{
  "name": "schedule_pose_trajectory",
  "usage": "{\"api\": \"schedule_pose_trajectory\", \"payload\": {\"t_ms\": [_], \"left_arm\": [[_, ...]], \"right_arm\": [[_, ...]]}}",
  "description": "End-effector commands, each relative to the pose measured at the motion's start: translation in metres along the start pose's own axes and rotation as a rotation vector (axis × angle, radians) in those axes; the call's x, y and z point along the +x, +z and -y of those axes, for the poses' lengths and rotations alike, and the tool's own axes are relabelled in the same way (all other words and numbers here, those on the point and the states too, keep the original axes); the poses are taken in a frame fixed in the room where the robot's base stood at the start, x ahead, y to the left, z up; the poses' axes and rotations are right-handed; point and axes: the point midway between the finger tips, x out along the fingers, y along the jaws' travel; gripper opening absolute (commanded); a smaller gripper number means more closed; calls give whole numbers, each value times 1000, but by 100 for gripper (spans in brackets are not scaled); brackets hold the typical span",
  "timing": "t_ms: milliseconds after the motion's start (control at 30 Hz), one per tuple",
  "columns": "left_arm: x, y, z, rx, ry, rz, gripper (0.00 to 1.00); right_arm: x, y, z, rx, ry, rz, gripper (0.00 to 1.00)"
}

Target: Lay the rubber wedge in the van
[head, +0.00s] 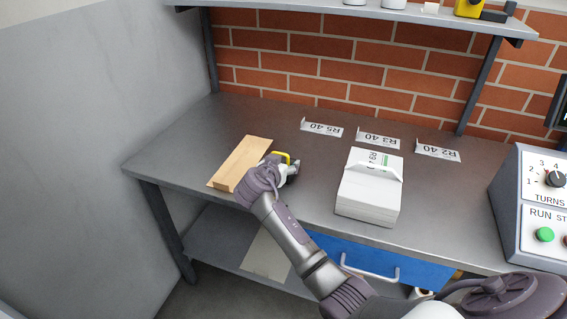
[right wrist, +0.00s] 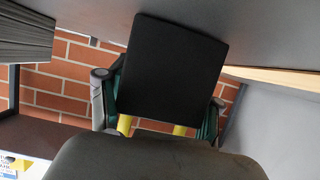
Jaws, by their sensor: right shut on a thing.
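My right gripper (head: 289,169) is low over the left part of the grey workbench, just right of a tan flat piece. In the right wrist view, the right gripper (right wrist: 160,110) is shut on a black, flat-faced piece, which looks like the rubber wedge (right wrist: 168,65). In the head view the gripper mostly hides this piece. I cannot tell whether it touches the bench. No van shows in either view. My left gripper is not in view.
The tan flat piece (head: 243,162) lies on the workbench (head: 300,200). A white paper stack (head: 368,205) stands right of the gripper. Label cards, one marked R3 40 (head: 378,138), stand behind. A control box (head: 540,205) is at right. A shelf (head: 350,8) overhangs the back.

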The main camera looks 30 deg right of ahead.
Motion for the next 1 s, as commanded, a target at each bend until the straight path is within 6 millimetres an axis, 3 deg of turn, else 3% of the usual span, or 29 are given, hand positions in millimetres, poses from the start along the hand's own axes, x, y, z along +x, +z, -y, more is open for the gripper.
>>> {"api": "schedule_pose_trajectory", "payload": {"t_ms": [67, 100, 233, 667, 767, 1000], "left_arm": [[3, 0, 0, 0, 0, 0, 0], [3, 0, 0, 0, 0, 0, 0], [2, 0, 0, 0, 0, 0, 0], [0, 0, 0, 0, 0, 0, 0], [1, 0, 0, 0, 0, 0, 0], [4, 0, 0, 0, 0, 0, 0]], "right_arm": [[1, 2, 0, 2, -1, -2, 13], [1, 2, 0, 1, 0, 0, 68], [1, 2, 0, 0, 0, 0, 89], [-3, 0, 0, 0, -1, 1, 92], [-17, 1, 1, 1, -4, 1, 92], [-69, 1, 1, 4, -4, 3, 92]]}}
